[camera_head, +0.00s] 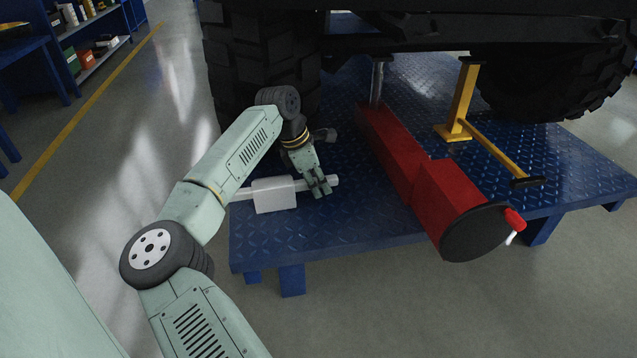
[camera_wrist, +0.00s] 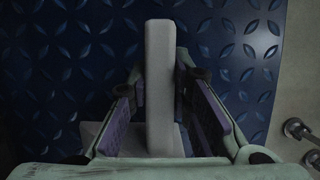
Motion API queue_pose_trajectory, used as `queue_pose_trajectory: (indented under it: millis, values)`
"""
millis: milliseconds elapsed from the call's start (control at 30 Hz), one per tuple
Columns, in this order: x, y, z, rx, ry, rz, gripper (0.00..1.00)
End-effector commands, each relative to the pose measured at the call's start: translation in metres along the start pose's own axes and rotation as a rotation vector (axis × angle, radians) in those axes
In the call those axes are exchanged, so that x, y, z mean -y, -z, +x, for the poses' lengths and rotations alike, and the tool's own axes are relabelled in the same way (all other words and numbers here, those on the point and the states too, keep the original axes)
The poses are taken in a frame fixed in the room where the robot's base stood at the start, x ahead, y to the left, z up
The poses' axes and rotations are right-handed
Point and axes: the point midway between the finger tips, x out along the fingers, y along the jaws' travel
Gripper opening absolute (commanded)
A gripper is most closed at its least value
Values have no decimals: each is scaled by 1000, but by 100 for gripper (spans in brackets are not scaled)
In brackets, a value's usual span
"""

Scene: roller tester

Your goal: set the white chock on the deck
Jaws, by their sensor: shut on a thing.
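The white chock (camera_head: 273,195) is a pale block with a long bar, at the near left corner of the blue diamond-plate deck (camera_head: 330,232). My gripper (camera_head: 318,186) is shut on the bar near its right end. In the wrist view the bar of the chock (camera_wrist: 160,95) stands between the two purple-padded fingers of my gripper (camera_wrist: 161,70), with deck plate behind it. A paler part of the chock shows at lower left there. I cannot tell whether the chock touches the deck or hangs just above it.
A large black tyre (camera_head: 250,65) stands behind my gripper. A red jack (camera_head: 425,180) lies to the right on the deck, with a yellow stand (camera_head: 460,105) beyond it. Bare deck shows between chock and jack. Shelves (camera_head: 90,55) stand at far left.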

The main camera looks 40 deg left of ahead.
Motion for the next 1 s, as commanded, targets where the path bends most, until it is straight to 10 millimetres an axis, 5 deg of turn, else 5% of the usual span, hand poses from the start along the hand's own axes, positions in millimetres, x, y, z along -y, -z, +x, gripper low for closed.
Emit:
queue_pose_trajectory:
  millis: [200, 233, 533, 767, 1000]
  values:
    - [0, 1, 3, 0, -2, 1, 0]
    - [0, 1, 2, 0, -2, 1, 21]
    - [0, 1, 3, 0, -1, 0, 41]
    - [0, 1, 3, 0, 0, 0, 42]
    - [0, 2, 4, 0, 1, -1, 58]
